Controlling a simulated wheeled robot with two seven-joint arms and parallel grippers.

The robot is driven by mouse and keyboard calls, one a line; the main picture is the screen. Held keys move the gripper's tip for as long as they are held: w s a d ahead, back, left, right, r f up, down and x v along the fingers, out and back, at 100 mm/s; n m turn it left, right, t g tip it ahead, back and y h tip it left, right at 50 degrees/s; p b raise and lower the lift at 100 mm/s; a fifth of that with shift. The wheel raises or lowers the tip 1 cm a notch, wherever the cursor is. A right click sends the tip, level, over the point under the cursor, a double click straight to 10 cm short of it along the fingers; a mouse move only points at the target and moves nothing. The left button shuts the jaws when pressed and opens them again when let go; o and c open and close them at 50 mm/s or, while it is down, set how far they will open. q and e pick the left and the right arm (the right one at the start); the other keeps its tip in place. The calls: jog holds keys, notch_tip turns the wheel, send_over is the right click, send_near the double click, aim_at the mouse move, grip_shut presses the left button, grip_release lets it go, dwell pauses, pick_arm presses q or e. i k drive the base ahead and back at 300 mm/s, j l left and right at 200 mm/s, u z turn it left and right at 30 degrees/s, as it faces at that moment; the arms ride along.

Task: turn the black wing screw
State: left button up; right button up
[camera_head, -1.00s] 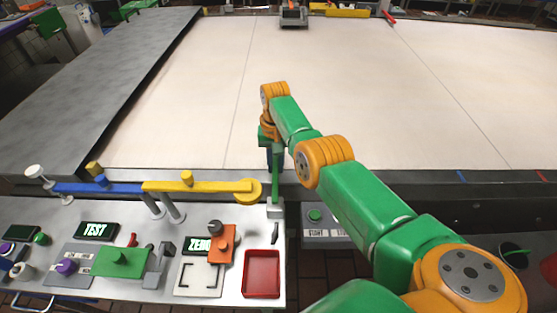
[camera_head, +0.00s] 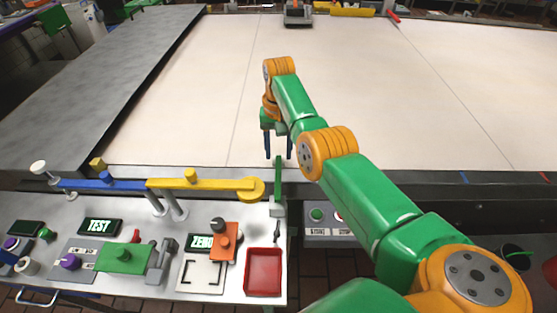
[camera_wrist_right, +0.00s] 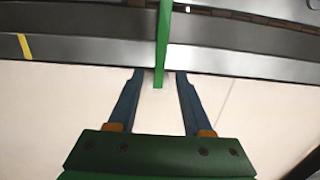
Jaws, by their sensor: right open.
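My right gripper (camera_head: 277,157) is open and empty beside the table's back edge, fingers pointing down in the head view. A thin upright green bar (camera_head: 278,174) on a pale base stands just below the fingertips. In the right wrist view the green bar (camera_wrist_right: 163,40) ends between the two spread fingers (camera_wrist_right: 159,76), apart from both; its depth is unclear. A small dark part (camera_head: 277,230) sits in front of the bar's base and may be the black wing screw; it is too small to be sure. My left gripper is out of view.
A yellow arm (camera_head: 200,184) with a round end lies just left of the bar. A red tray (camera_head: 264,272), an orange block (camera_head: 224,242) and a green block (camera_head: 122,258) are on the metal table. The wide pale belt (camera_head: 330,90) beyond is mostly clear.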

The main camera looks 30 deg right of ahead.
aim_at(277, 234)
jog(key=k, duration=1)
